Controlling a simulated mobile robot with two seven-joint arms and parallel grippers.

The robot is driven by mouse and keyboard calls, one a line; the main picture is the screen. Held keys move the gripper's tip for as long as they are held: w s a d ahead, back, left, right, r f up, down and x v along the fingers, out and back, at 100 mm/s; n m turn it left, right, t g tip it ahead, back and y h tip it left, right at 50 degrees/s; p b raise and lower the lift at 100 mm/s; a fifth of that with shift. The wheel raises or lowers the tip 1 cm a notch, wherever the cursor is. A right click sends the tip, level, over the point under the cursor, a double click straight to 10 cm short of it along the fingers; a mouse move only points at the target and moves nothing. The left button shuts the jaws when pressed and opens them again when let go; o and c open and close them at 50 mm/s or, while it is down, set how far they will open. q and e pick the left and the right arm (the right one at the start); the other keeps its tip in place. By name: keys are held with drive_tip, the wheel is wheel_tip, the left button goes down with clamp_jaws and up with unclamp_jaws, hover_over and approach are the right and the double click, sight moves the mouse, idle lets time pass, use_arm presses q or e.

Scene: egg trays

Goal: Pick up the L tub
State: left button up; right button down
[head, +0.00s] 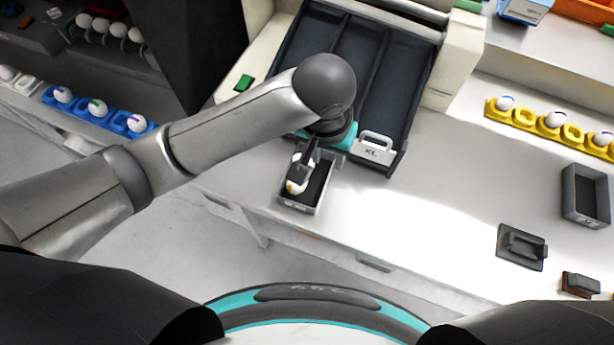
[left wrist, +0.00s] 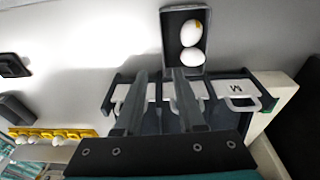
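A small grey tub (head: 318,207) stands on the white counter just in front of the dark sorting rack. It holds two white eggs, one with a yellow mark, clearest in the left wrist view, where the tub's rim (left wrist: 165,32) shows too. I cannot read a size letter on it. My left gripper (head: 305,160) is over this tub in the head view, partly hiding it. In the left wrist view, the left gripper (left wrist: 159,73) has its fingers apart with nothing clearly held between them. My right gripper is not in view.
The dark rack (head: 352,55) has white handles, one marked XL (head: 377,149) and one marked M (left wrist: 237,92). An empty grey tub (head: 585,195) stands at the right. Yellow (head: 525,116) and blue (head: 97,108) egg trays lie on either side. The counter's middle is clear.

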use_arm(q)
drive_tip(key=b, duration=0.2)
hover_over(327, 181)
drive_tip(key=f, duration=0.9)
drive_tip(key=shift+s+a+f, duration=0.3)
drive_tip(key=shift+a+f, duration=0.05)
drive_tip(key=shift+f, duration=0.05)
drive_tip(key=shift+w+d+f+b, duration=0.1)
drive_tip(key=shift+f+b, duration=0.1)
drive_tip(key=shift+f, duration=0.65)
drive_tip(key=shift+w+d+f+b, duration=0.15)
drive_tip(key=shift+f+b, duration=0.1)
drive_tip(key=shift+f, duration=0.65)
drive_tip(key=shift+w+d+f+b, duration=0.1)
drive_tip(key=shift+f+b, duration=0.1)
drive_tip(key=shift+f, duration=0.65)
clamp_jaws()
